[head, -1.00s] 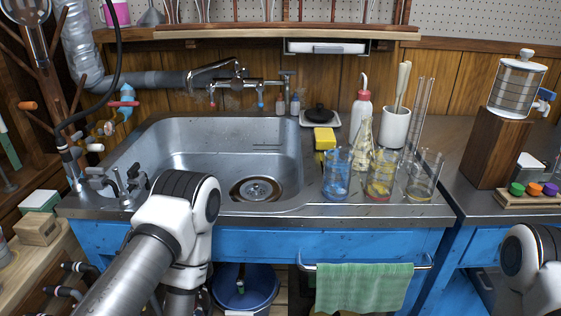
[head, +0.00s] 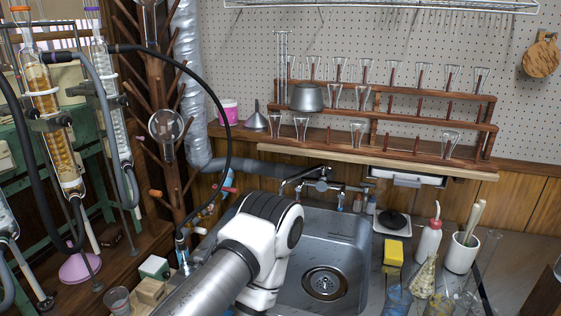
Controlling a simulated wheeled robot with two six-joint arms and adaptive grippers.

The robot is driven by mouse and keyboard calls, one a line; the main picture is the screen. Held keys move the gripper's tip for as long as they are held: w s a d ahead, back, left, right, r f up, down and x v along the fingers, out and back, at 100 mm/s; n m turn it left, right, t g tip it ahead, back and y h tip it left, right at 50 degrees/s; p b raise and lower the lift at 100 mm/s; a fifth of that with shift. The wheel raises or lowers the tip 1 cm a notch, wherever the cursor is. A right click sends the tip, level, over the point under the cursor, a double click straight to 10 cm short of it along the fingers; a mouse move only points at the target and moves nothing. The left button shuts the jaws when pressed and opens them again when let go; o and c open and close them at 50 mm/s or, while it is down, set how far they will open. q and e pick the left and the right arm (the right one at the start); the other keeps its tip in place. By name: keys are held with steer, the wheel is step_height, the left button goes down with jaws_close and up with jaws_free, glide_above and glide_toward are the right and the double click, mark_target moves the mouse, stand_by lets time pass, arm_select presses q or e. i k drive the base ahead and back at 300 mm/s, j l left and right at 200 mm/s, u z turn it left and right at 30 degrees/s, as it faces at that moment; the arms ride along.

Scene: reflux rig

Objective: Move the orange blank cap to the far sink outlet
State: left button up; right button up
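A small orange piece (head: 155,193) shows at the wooden peg stand left of the sink; I cannot tell whether it is the blank cap. Another orange piece (head: 20,8) tops the tall glass column at the far left. The steel sink (head: 345,245) is partly hidden by my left arm. A black hose (head: 222,110) runs down to upright fittings (head: 182,250) at the sink's left edge. A red-handled fitting (head: 229,189) is behind them. My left arm crosses the sink's left side, its gripper hidden. My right arm and gripper are out of view.
Wooden glassware shelves (head: 400,150) stand behind the sink. A yellow sponge (head: 393,252), a wash bottle (head: 428,240) and a white pot (head: 461,252) stand on its right. Small boxes (head: 150,290) are at the lower left. The sink basin is empty around its drain (head: 325,283).

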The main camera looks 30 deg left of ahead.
mark_target(155, 193)
steer(key=u, duration=1.8)
steer(key=i+l+u, duration=0.1)
steer(key=l+u, duration=0.2)
steer(key=u, duration=0.15)
steer(key=l+u, duration=0.3)
steer(key=u, duration=0.15)
steer(key=l+u, duration=0.45)
steer(key=i+j, duration=0.05)
steer(key=j, duration=0.05)
